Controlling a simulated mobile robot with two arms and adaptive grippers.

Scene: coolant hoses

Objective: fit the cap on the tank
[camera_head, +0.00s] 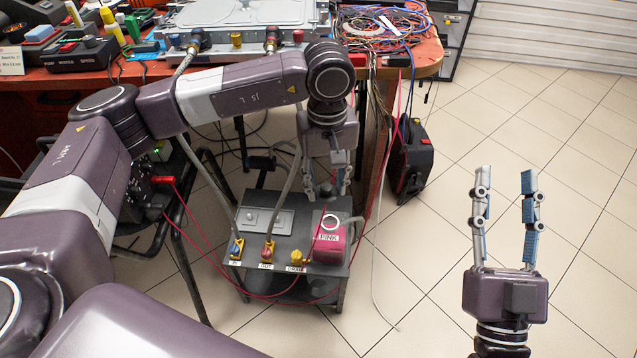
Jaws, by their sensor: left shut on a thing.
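The tank (329,246) is a pink-red vessel with a label reading PINK, on the right of a small dark cart (252,254). A pale ring surrounds the round neck (331,222) on its top. My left gripper (328,192) points down just behind and above the tank. It is shut on a small dark thing, which seems to be the cap; the fingers hide most of it, so its tilt cannot be told. It looks apart from the neck. My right gripper (506,182) is open and empty over the floor at right, away from the tank.
Grey hoses and thin red cables run around the cart. Tiled floor at right is clear.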

